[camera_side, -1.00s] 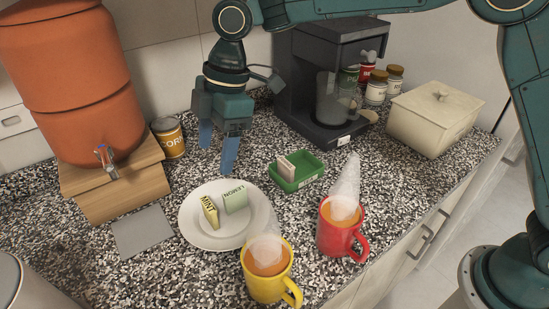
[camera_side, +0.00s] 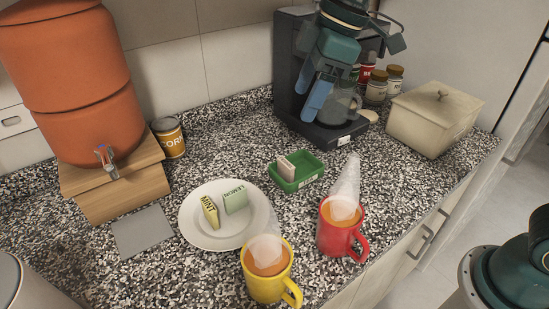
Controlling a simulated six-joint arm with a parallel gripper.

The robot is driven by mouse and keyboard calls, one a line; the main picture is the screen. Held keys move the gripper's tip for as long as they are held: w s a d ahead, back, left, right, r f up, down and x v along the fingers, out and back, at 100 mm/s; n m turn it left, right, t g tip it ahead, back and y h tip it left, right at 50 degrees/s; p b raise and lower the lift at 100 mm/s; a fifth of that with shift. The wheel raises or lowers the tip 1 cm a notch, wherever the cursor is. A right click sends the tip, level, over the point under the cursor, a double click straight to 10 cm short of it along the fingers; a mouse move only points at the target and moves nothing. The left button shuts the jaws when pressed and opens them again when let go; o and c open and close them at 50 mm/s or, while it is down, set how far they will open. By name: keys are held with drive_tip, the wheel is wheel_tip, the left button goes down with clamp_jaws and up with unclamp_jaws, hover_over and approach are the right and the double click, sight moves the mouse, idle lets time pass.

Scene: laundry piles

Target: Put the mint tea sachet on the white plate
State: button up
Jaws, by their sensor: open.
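The yellow mint tea sachet (camera_side: 210,211) stands on the left part of the white plate (camera_side: 195,232), its label reading MINT. A pale green lemon sachet (camera_side: 236,200) is beside it on the same plate. My gripper (camera_side: 311,103) is open and empty, raised in front of the coffee machine, up and to the right of the plate and well apart from both sachets.
A green tray (camera_side: 313,161) holds a pale sachet (camera_side: 286,169). Steaming yellow (camera_side: 268,286) and red (camera_side: 338,240) mugs stand near the front edge. A coffee machine (camera_side: 290,75), jars (camera_side: 377,88) and a cream lidded box (camera_side: 432,122) stand behind.

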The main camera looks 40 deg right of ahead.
drive_tip(key=s+d+f+m+t+h, duration=0.2)
drive_tip(key=s+d+m, duration=0.9)
drive_tip(key=s+d, duration=0.6)
drive_tip(key=s+f+t, duration=0.1)
drive_tip(key=s, duration=0.2)
drive_tip(key=shift+s+d+h, duration=0.15)
drive_tip(key=shift+s+h, duration=0.15)
drive_tip(key=shift+h, duration=0.1)
drive_tip(key=shift+f, duration=0.1)
